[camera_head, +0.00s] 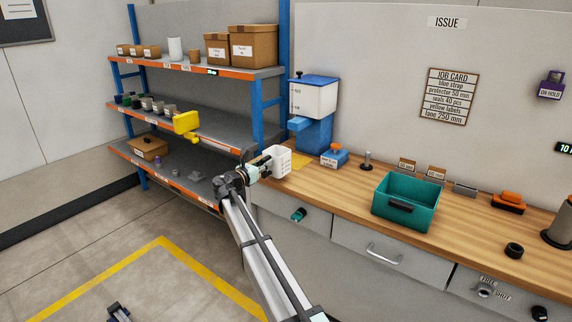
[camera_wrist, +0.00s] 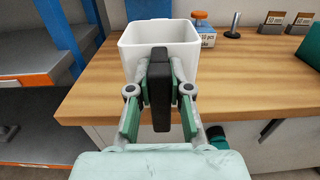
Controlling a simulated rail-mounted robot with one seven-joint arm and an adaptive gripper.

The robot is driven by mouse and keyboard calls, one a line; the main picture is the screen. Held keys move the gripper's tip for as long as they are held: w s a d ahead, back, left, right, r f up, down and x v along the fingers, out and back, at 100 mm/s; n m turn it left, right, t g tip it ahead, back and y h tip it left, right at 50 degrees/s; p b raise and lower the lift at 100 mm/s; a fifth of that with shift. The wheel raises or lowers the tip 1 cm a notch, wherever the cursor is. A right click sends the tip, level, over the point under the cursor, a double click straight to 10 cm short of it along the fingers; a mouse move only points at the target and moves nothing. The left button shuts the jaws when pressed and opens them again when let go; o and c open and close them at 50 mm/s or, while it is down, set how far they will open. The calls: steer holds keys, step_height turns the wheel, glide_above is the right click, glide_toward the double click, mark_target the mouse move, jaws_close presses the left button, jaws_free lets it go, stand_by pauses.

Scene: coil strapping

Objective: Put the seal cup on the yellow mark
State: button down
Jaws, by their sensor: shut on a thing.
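The seal cup is a white, open, square-topped cup (camera_head: 281,158) at the left end of the wooden counter. It stands upright and large in the wrist view (camera_wrist: 160,38). My gripper (camera_head: 264,167) is shut on the black upright grip on the cup's near side, which shows in the wrist view (camera_wrist: 160,90). The yellow mark (camera_head: 299,161) lies on the counter just right of and behind the cup in the head view, partly hidden by it. In the wrist view the mark is hidden. I cannot tell whether the cup's base touches the counter.
A blue-and-white dispenser (camera_head: 313,105) stands behind the mark. A blue box with an orange top (camera_head: 335,156) is to its right, then a small post (camera_head: 367,161) and a teal bin (camera_head: 407,201). Shelves (camera_head: 195,70) stand left. The counter's front edge runs below the cup.

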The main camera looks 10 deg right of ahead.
steer(key=shift+w+a+r, duration=0.1)
steer(key=shift+w+a, duration=0.3)
steer(key=shift+w, duration=0.2)
steer(key=shift+w+a, duration=0.4)
steer(key=shift+w, duration=0.2)
steer(key=shift+f+p+x, duration=0.6)
steer(key=shift+p+x, duration=0.05)
steer(key=shift+x, duration=2.3)
steer(key=shift+f+p+x, duration=0.6)
steer(key=shift+p+x, duration=0.1)
steer(key=shift+x, duration=2.2)
steer(key=shift+f+p+x, duration=0.6)
steer(key=shift+p+x, duration=0.05)
steer(key=shift+x, duration=2.3)
steer(key=shift+w+a+f, duration=0.1)
steer(key=shift+f, duration=0.1)
steer(key=c, duration=1.1)
jaws_free()
